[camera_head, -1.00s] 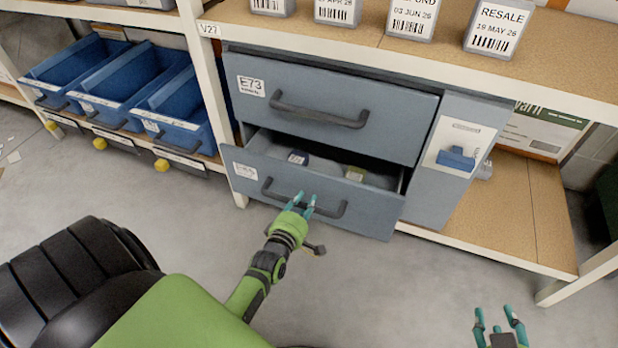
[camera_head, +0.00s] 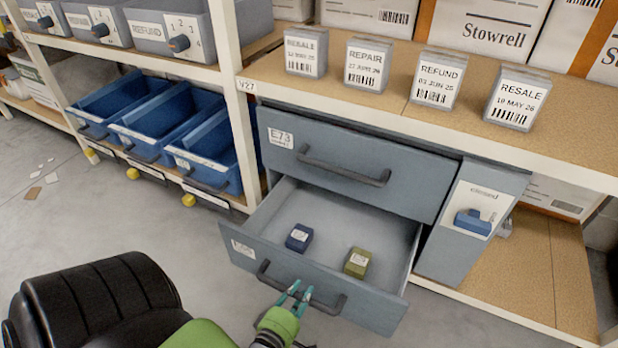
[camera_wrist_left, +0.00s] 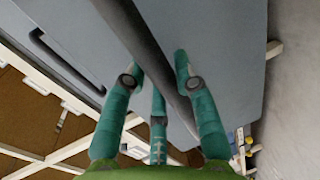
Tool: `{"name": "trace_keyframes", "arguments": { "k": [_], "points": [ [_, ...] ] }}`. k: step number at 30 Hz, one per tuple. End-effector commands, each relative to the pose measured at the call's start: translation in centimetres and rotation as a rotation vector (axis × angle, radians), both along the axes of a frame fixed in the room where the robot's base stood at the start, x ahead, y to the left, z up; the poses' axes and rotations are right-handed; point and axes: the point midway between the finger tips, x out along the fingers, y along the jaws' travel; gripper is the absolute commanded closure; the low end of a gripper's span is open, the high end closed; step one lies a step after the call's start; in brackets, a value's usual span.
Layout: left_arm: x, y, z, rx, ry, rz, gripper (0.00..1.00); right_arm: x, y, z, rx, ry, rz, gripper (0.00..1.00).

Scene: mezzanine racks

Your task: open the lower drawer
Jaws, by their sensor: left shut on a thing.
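The lower drawer (camera_head: 365,313) of the grey cabinet is pulled well out, and its inside shows. A dark blue box (camera_head: 299,238) and an olive box (camera_head: 357,262) lie in it, apart from each other. My left gripper (camera_head: 297,292) is shut on the drawer's dark bar handle (camera_head: 328,306). In the left wrist view the teal fingers (camera_wrist_left: 160,85) stand on both sides of the handle (camera_wrist_left: 150,50). The upper drawer (camera_head: 350,165), labelled E73, is closed. My right gripper is out of view.
Blue bins (camera_head: 205,150) stand on the shelf to the left. A narrow panel with a blue latch (camera_head: 473,222) is right of the drawers. Small labelled blocks (camera_head: 517,100) stand on the shelf above. The floor before the drawer is clear apart from my own body.

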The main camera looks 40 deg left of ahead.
Motion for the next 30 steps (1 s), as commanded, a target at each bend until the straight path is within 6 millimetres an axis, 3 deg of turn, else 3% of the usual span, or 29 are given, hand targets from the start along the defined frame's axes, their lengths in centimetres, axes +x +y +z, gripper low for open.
{"name": "trace_keyframes", "arguments": {
  "k": [3, 9, 25, 26, 27, 28, 30],
  "points": [
    [-2.3, -0.5, 0.0, -0.001, 0.008, 0.000, 1.00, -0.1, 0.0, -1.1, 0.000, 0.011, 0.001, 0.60],
    [-4.4, -1.0, 0.0, 0.001, 0.005, 0.000, 1.00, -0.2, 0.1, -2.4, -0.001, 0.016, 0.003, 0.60],
    [-5.3, -1.2, -0.1, 0.000, 0.003, 0.000, 1.00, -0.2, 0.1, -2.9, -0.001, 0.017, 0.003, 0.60],
    [-5.2, -1.2, -0.1, 0.000, 0.003, -0.001, 0.68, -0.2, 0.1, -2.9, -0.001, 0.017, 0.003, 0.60],
    [-5.2, -1.2, -0.1, 0.000, 0.003, 0.000, 0.52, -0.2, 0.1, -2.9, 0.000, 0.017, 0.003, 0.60],
    [-5.2, -1.2, -0.1, 0.000, 0.003, 0.000, 0.46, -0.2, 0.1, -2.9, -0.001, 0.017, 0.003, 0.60],
    [-5.2, -1.2, -0.1, 0.000, 0.003, 0.000, 0.46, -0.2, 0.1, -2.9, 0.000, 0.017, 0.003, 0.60]
  ]
}}
